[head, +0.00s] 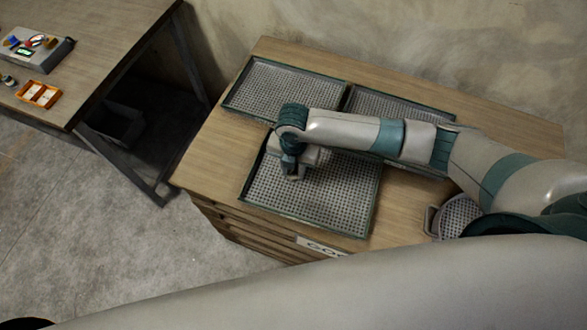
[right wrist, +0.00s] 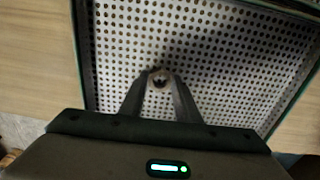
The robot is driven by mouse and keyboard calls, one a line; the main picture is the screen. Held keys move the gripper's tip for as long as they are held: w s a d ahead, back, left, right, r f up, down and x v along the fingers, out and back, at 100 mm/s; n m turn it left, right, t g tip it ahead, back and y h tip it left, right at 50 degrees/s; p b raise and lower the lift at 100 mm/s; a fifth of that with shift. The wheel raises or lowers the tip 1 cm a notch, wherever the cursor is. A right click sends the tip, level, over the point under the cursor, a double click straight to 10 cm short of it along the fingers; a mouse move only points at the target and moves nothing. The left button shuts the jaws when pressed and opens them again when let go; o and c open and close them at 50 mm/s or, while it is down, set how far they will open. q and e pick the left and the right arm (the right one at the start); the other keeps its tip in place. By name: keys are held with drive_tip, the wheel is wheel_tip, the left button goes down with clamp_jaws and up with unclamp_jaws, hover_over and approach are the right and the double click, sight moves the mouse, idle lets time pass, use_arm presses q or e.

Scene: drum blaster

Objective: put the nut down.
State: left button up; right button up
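My right gripper (head: 292,174) points down over the front perforated tray (head: 345,205) on the wooden workbench. In the right wrist view, its two fingers (right wrist: 160,82) close in on a small round metal nut (right wrist: 160,77) with a dark hole, which sits between the fingertips. The perforated tray floor (right wrist: 225,60) lies beneath it; I cannot tell whether the nut touches it. The nut is hidden in the head view. My left gripper is not in view.
Two more perforated trays, left (head: 280,92) and right (head: 385,104), lie behind. A round perforated basket (head: 459,215) stands at the right. Another table (head: 95,55) at the left carries a grey device (head: 38,52) and an orange tray (head: 38,94). The front tray is otherwise clear.

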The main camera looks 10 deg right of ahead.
sight(293, 174)
drive_tip(key=shift+o, duration=1.4)
drive_tip(key=shift+r, duration=0.1)
wheel_tip(293, 174, up, 12)
drive_tip(key=b, duration=0.2)
